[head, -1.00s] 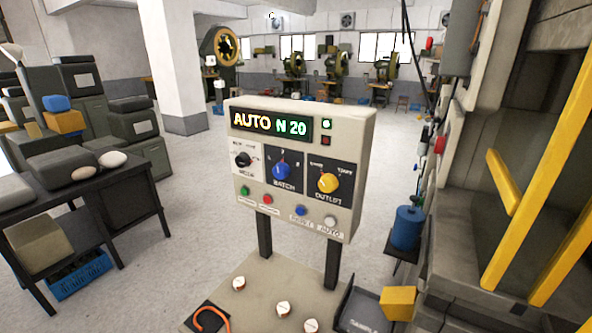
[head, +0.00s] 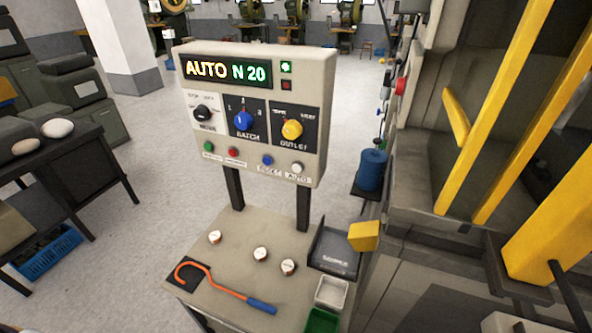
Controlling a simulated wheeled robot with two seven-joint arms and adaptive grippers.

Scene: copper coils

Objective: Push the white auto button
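The white auto button (head: 297,168) is at the lower right of the beige control panel (head: 327,110), above a label reading AUTO. A blue button (head: 267,160) is to its left, and red (head: 233,153) and green (head: 208,147) buttons are farther left. The display (head: 228,73) reads AUTO N 20 and a green lamp (head: 286,67) is lit beside it. The panel also carries a black knob (head: 203,113), a blue knob (head: 243,121) and a yellow knob (head: 292,129). Neither of my grippers shows in the head view.
The panel stands on posts over a beige table (head: 225,268) holding an orange hook with a blue handle (head: 228,288) and white-topped round pieces. A dark tray (head: 334,250) is at the table's right. A large machine with yellow bars (head: 490,110) fills the right side. A black bench (head: 75,165) stands left.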

